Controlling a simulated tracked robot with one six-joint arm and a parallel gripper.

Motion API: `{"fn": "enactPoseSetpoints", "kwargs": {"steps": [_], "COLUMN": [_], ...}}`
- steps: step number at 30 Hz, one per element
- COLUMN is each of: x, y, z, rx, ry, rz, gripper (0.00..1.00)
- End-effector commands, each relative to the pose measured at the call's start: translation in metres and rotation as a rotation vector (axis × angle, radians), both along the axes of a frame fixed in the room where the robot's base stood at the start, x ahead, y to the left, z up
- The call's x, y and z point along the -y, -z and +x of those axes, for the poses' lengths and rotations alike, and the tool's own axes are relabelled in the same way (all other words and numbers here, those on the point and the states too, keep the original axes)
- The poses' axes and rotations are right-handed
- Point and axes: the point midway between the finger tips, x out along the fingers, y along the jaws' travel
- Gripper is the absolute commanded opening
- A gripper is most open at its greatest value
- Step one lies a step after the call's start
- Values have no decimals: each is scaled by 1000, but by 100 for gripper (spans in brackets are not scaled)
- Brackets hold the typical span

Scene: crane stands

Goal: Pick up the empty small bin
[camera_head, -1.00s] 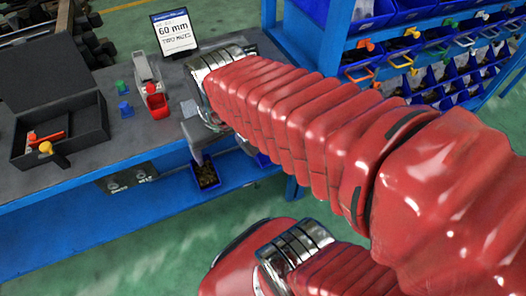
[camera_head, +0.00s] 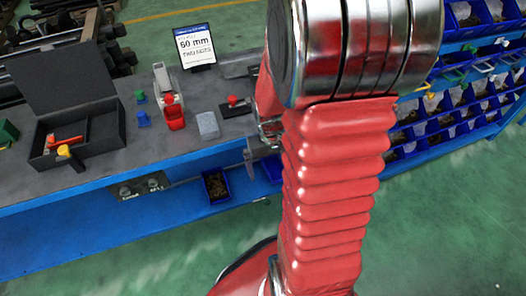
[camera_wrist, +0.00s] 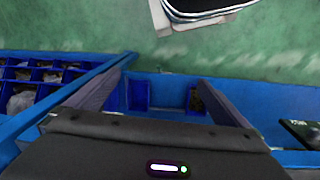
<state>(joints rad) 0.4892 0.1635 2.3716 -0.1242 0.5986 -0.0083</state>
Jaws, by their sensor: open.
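Two small blue bins sit on the blue lower shelf under the workbench. The empty small bin (camera_head: 272,168) is partly hidden by my arm in the head view; in the wrist view it shows as a bare blue bin (camera_wrist: 138,94) left of centre. The other bin (camera_head: 217,186) holds brown parts; it shows just right of the empty one in the wrist view (camera_wrist: 194,103). My gripper (camera_wrist: 160,86) is open, its dark fingers spread on either side of the bins in the picture.
The workbench (camera_head: 100,172) above the shelf carries an open black case (camera_head: 105,130), a red-and-grey tool (camera_head: 173,112), a grey block (camera_head: 208,125) and a "60 mm" sign (camera_head: 196,48). A blue rack of bins (camera_head: 440,135) stands right. Green floor in front is clear.

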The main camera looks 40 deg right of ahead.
Motion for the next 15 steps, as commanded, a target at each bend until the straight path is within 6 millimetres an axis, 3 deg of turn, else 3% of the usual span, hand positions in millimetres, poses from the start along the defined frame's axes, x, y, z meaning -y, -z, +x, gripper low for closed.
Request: {"fn": "enactPoseSetpoints", "kwargs": {"steps": [15], "x": [70], "y": [125], "z": [-5], "rx": [4], "ry": [40], "rz": [1], "gripper": [100]}}
